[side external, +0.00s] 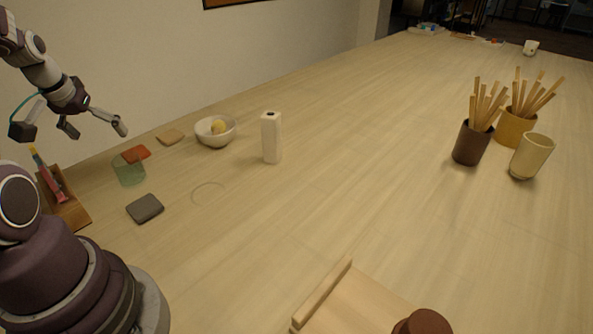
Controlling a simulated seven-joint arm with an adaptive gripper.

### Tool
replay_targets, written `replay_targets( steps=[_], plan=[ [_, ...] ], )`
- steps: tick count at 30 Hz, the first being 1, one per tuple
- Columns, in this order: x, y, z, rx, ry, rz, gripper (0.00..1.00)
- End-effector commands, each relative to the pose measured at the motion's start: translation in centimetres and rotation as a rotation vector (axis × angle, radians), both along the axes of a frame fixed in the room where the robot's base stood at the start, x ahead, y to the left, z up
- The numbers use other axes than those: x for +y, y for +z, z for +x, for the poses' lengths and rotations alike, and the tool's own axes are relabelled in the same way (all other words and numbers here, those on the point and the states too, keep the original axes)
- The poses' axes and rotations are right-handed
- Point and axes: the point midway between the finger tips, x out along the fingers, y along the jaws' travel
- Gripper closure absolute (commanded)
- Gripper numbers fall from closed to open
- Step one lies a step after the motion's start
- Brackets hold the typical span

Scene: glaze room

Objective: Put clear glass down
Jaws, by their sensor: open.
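The clear glass (129,174), faintly green, stands upright on the table at the left. A reddish-orange flat piece (137,153) shows at its rim; I cannot tell whether it lies behind the glass or touches it. My gripper (94,129) is open, its two fingers spread, and appears above and to the left of the glass, apart from it. Nothing shows between the fingers. A thin pale ring outline (209,184) lies on the table to the right of the glass.
Near the glass are a dark grey pad (145,208), a tan pad (170,137), a white bowl (212,136) holding a yellowish ball, a white bottle (271,138) and a wooden holder (70,213). Cups with sticks (471,145) stand right. The table's middle is clear.

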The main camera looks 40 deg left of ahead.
Motion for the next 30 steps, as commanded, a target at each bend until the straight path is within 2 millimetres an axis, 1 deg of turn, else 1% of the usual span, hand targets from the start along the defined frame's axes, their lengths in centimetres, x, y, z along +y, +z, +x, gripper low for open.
replay_targets(
  steps=[3, 5, 7, 8, 9, 10, 11, 12, 14, 15, 16, 18, 21, 30],
  plan=[
    [-0.5, 0.9, 0.1, -0.004, -0.01, 0.0, 0.11],
    [-1.9, 1.8, 1.2, -0.017, -0.052, -0.001, 0.11],
    [-5.4, 3.5, 3.6, -0.042, -0.155, -0.004, 0.11],
    [-7.4, 4.3, 4.6, -0.053, -0.213, -0.007, 0.11],
    [-10.5, 5.3, 5.6, -0.066, -0.295, -0.01, 0.11],
    [-12.8, 6.0, 6.0, -0.072, -0.359, -0.01, 0.11],
    [-15.0, 6.6, 6.1, -0.078, -0.42, -0.01, 0.11],
    [-17.8, 7.2, 5.9, -0.081, -0.498, -0.008, 0.11],
    [-21.1, 7.8, 5.0, -0.086, -0.602, 0.001, 0.11],
    [-22.8, 8.0, 4.3, -0.088, -0.659, 0.011, 0.11],
    [-23.8, 8.1, 3.7, -0.088, -0.695, 0.016, 0.11],
    [-25.2, 8.1, 2.7, -0.09, -0.752, 0.028, 0.11],
    [-26.0, 8.1, 2.0, -0.09, -0.786, 0.038, 0.11],
    [-26.1, 8.1, 1.9, -0.09, -0.786, 0.038, 0.11]
  ],
)
